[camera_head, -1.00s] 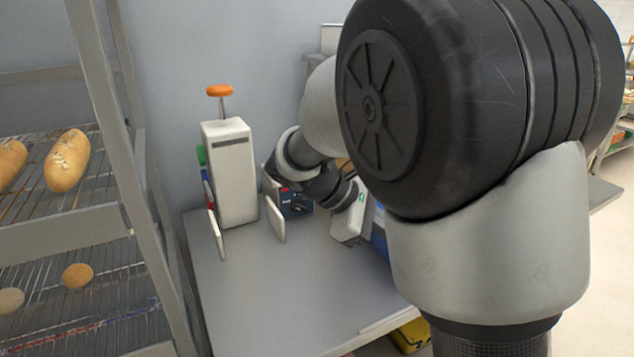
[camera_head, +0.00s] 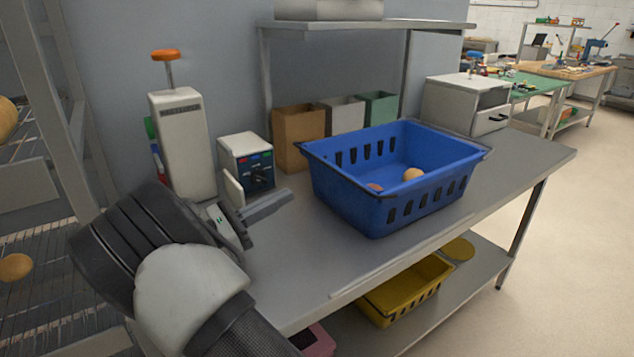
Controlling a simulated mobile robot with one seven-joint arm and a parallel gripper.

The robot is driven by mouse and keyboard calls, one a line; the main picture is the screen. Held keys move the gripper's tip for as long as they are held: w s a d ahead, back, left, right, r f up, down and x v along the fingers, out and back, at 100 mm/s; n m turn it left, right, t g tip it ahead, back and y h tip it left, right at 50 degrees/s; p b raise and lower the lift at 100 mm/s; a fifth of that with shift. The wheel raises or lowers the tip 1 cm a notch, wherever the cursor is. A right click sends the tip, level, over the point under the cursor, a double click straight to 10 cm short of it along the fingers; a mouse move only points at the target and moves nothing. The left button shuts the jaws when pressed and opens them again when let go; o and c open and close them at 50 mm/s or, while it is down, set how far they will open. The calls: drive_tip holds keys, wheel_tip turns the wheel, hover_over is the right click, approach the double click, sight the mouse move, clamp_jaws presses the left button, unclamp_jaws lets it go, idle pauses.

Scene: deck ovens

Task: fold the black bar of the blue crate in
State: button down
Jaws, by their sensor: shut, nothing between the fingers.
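The blue crate (camera_head: 425,203) stands upright on the grey table, with slotted sides and an open top. Thin dark edging shows along its left end (camera_head: 338,172) and at its right corner (camera_head: 486,151). I cannot clearly tell which of this is the black bar, or how far in it lies. Two small round brown items, one a bun (camera_head: 412,174), lie inside the crate. My gripper (camera_head: 272,204) is shut and empty, low over the table to the left of the crate, pointing toward it. A gap separates them.
A white dispenser with an orange knob (camera_head: 165,55) and a white control box (camera_head: 246,163) stand behind my gripper. Bins (camera_head: 298,138) and a drawer unit (camera_head: 466,105) stand behind the crate. A shelf (camera_head: 365,25) overhangs. The table front is clear.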

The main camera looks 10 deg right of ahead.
sight(330, 168)
drive_tip(key=b+x, duration=0.2)
drive_tip(key=x, duration=0.8)
drive_tip(key=shift+r, duration=0.1)
drive_tip(key=shift+r+y+p, duration=0.3)
drive_tip(key=shift+y+p, duration=0.1)
drive_tip(key=shift+p, duration=0.75)
drive_tip(key=shift+r+g+y+p, duration=0.3)
drive_tip(key=shift+r+y+p, duration=0.1)
drive_tip(key=shift+p, duration=0.7)
drive_tip(key=shift+d+r, duration=0.1)
